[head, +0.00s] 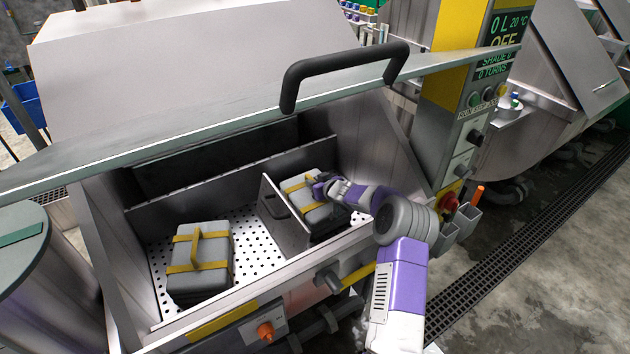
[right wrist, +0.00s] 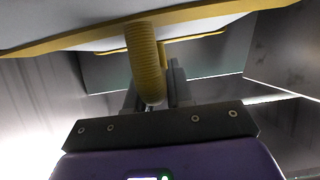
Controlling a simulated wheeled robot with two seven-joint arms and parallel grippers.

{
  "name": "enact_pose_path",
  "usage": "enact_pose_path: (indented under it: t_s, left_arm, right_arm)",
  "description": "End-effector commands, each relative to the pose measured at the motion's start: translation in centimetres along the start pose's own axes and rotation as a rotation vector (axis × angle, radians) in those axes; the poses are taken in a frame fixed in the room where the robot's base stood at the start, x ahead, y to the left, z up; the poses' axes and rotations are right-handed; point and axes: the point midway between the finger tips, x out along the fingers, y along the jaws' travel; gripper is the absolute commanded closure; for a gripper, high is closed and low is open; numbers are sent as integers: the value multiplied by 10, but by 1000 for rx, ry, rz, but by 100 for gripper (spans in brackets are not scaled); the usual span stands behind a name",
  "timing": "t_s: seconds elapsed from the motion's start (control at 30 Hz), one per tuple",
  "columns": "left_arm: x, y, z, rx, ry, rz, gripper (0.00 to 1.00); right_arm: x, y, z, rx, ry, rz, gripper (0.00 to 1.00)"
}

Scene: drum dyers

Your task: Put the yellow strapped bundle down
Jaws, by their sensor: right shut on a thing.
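A grey bundle with yellow straps (head: 312,217) is in the right compartment of the open drum, beyond a metal divider (head: 283,215). My right gripper (head: 322,184) is over it, shut on its yellow strap handle. In the right wrist view the ribbed yellow handle (right wrist: 146,62) passes between the dark fingers (right wrist: 153,92), with the bundle's pale body above. I cannot tell whether the bundle touches the compartment floor. A second grey bundle with yellow straps (head: 198,283) lies in the left compartment on a perforated floor (head: 247,229). My left gripper is not in view.
The drum's raised lid edge (head: 200,118) with a black handle (head: 345,70) crosses above the opening. The front rim (head: 245,285) is close below. A control panel (head: 468,110) stands at the right. Bare perforated floor shows between the left bundle and the divider.

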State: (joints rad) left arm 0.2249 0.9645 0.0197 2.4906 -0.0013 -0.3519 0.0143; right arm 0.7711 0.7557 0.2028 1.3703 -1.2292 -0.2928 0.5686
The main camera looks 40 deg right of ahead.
Motion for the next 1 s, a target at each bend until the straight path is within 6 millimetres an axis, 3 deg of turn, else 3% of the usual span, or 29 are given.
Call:
enact_pose_path:
  t_s: [0.2, 0.23, 0.4, 0.77, 1.0]
  left_arm:
    - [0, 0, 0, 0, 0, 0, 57]
    - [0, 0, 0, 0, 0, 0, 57]
    - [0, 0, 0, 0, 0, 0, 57]
    - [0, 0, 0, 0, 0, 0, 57]
    - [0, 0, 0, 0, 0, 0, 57]
  right_arm:
    - [0, 0, -4, -3, 7, 0, 100]
    - [0, 0, 1, -1, -2, 1, 78]
    - [0, 0, 1, -1, -2, 1, 53]
    - [-5, 1, 0, -1, -1, 2, 53]
    - [-36, 1, 0, 0, -2, 3, 53]
